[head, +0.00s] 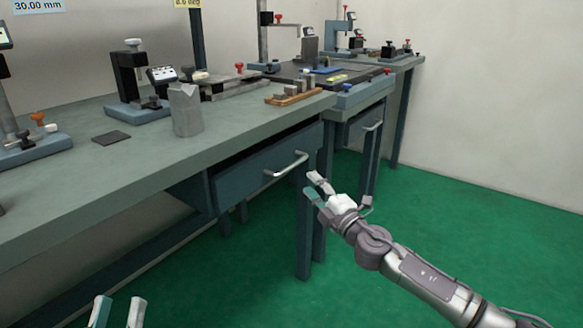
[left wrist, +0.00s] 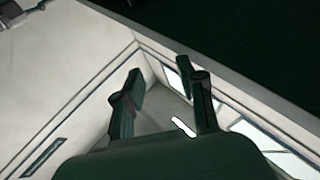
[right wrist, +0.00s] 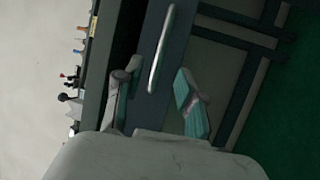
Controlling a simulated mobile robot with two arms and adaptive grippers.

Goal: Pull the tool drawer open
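A blue-grey drawer (head: 245,182) with a silver bar handle (head: 287,166) sits under the near workbench. A dark gap shows above its front; I cannot tell whether it is fully shut. My right gripper (head: 314,190) is open and empty, just right of and below the handle in the head view. In the right wrist view the handle (right wrist: 160,50) lies ahead of the spread fingers (right wrist: 155,95), with no visible contact. My left gripper (head: 118,310) is open and empty at the bottom left, away from the drawer; its spread fingers also show in the left wrist view (left wrist: 160,85).
The near bench top (head: 75,185) carries a grey block (head: 186,110), gauge stands and a wooden tray (head: 293,96). A bench leg (head: 305,235) stands beside the drawer. A second drawer (head: 352,130) is under the farther bench. Green floor (head: 440,205) is clear at right.

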